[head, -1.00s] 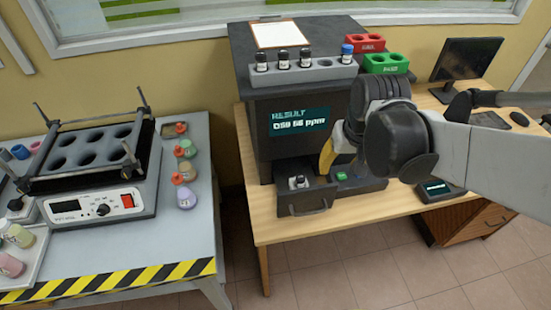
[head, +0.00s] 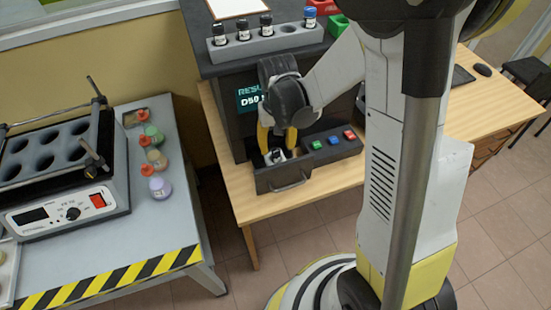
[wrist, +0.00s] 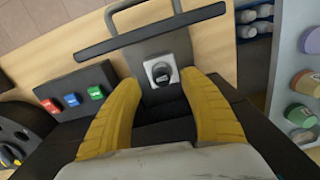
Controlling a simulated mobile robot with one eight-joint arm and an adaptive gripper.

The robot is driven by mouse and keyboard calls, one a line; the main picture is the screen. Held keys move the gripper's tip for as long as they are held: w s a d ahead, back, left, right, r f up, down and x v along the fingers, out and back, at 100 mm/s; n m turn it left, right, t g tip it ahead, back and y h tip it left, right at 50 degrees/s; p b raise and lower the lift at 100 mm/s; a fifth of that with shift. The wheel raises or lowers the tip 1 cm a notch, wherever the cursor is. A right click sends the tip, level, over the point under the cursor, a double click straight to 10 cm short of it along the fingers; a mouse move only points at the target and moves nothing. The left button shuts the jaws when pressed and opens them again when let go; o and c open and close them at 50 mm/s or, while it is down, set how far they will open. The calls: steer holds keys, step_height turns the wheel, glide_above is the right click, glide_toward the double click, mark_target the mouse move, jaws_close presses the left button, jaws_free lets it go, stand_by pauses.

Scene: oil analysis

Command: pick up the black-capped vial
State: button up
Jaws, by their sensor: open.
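A black-capped vial (head: 277,155) sits in a light holder in the pulled-out drawer (head: 285,178) of the dark analyzer. In the wrist view the vial's black cap (wrist: 161,74) shows from above, between and just beyond my fingertips. My gripper (head: 277,143) is open above the drawer, its yellow fingers (wrist: 162,88) spread to either side of the vial, not closed on it. The fingers partly hide the vial in the head view. More black-capped vials (head: 243,27) stand upright in the grey rack (head: 287,40) on the analyzer, beside a blue-capped one (head: 310,17).
A panel with green, blue and red buttons (head: 333,140) lies right of the drawer. The analyzer screen (head: 249,98) is partly covered by my arm. A side table holds a heating block (head: 60,165) and several flasks (head: 153,135). The wooden desk front (head: 240,205) is clear.

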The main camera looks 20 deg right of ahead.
mark_target(276, 151)
steer(key=f+b, duration=0.1)
steer(key=f, duration=0.1)
steer(key=f+b, duration=0.1)
steer(key=f, duration=0.2)
steer(key=shift+w+b, duration=0.2)
steer(key=shift+b, duration=0.1)
steer(key=shift+r, duration=0.15)
jaws_close()
